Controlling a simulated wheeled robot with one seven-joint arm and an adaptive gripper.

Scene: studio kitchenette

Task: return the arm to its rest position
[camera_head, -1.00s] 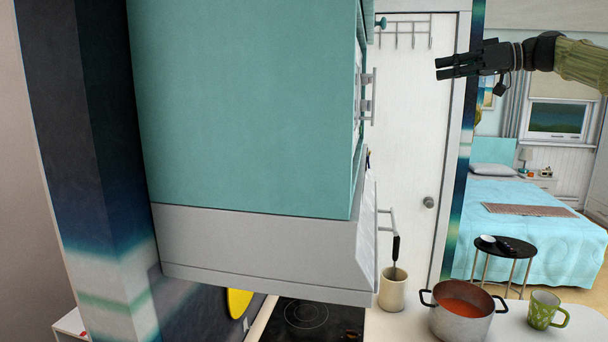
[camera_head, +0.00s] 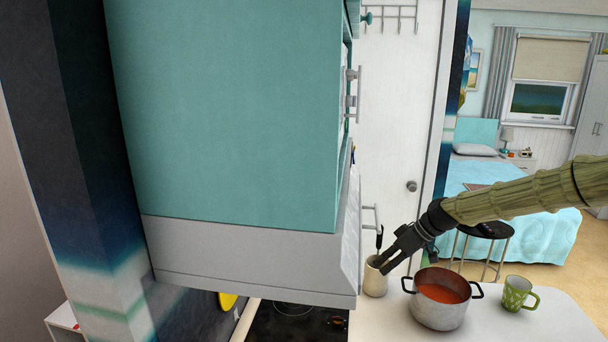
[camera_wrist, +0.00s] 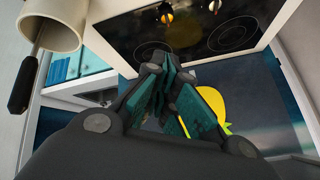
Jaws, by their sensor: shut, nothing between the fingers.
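My arm (camera_head: 515,199) reaches in from the right edge of the head view, its sleeve over the bed and side table. My gripper (camera_head: 384,268) points down and left, in front of the cream utensil crock (camera_head: 373,283); I cannot tell if they touch. The gripper also shows in the wrist view (camera_wrist: 165,75), its dark fingers together with nothing held.
A pot of red soup (camera_head: 440,300) and a green mug (camera_head: 519,294) stand on the white counter (camera_head: 550,325). The teal cabinet (camera_head: 230,110) and grey hood (camera_head: 250,262) fill the left. The black cooktop (camera_wrist: 215,25) lies beyond my fingers in the wrist view.

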